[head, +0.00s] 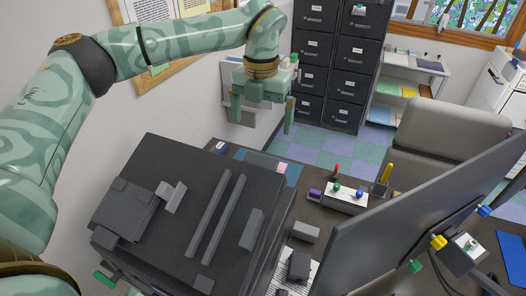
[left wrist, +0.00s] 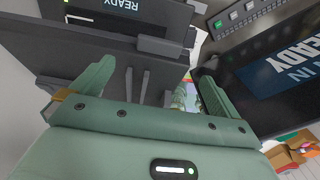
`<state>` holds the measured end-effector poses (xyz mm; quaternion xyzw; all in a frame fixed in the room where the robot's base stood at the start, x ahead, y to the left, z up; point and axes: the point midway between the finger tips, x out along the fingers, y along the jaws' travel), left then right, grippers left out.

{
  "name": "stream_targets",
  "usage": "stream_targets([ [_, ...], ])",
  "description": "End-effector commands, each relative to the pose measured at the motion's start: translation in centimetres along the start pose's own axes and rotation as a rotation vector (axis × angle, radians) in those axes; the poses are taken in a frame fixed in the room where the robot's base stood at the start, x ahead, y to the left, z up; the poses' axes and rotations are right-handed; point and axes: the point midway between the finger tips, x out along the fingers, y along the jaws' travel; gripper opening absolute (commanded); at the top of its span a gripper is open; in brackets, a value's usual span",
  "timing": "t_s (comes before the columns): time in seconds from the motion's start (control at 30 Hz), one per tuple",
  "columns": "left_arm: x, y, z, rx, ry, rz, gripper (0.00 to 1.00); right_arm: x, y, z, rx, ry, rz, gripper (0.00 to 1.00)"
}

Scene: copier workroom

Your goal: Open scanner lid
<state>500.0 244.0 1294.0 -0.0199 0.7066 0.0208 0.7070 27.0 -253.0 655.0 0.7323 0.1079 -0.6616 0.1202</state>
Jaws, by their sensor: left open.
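The scanner is a dark grey machine on the desk in the head view. Its lid (head: 150,180) is the broad top panel, with two long raised ridges and several small blocks on it; it appears to lie down on the body. My left gripper (head: 262,112) is pale green, open and empty, fingers pointing down. It hangs beyond the far end of the scanner in the picture, apart from the lid. In the left wrist view its spread fingers (left wrist: 155,88) show with nothing between them, against dark machine panels and a READY display (left wrist: 118,8). My right gripper is not in view.
A large dark monitor (head: 400,215) stands at the right. A white block with coloured pins (head: 342,196) and small dark items sit on the desk between. Behind are filing cabinets (head: 335,60) and a grey chair (head: 436,140). The wall runs close along the left.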

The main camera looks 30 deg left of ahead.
Motion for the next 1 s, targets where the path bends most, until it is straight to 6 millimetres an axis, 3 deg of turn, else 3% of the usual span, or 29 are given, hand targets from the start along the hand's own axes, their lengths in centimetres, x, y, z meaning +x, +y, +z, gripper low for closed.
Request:
stream_targets([
  [0.2, 5.8, 0.0, -0.1, 0.000, 0.004, -0.001, 1.00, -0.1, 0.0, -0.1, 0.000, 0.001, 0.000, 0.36],
  [0.4, 9.4, -0.1, -0.1, 0.000, 0.002, -0.001, 1.00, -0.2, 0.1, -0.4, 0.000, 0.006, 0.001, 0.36],
  [0.6, 11.0, -0.1, 0.0, 0.001, -0.001, -0.001, 1.00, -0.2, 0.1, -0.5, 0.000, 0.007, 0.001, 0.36],
  [0.87, 11.1, -0.1, 0.0, 0.001, -0.001, -0.001, 1.00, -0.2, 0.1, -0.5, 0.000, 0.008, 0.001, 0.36],
  [1.0, 11.1, -0.1, 0.0, 0.000, -0.001, -0.001, 0.64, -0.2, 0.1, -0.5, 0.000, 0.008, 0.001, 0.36],
])
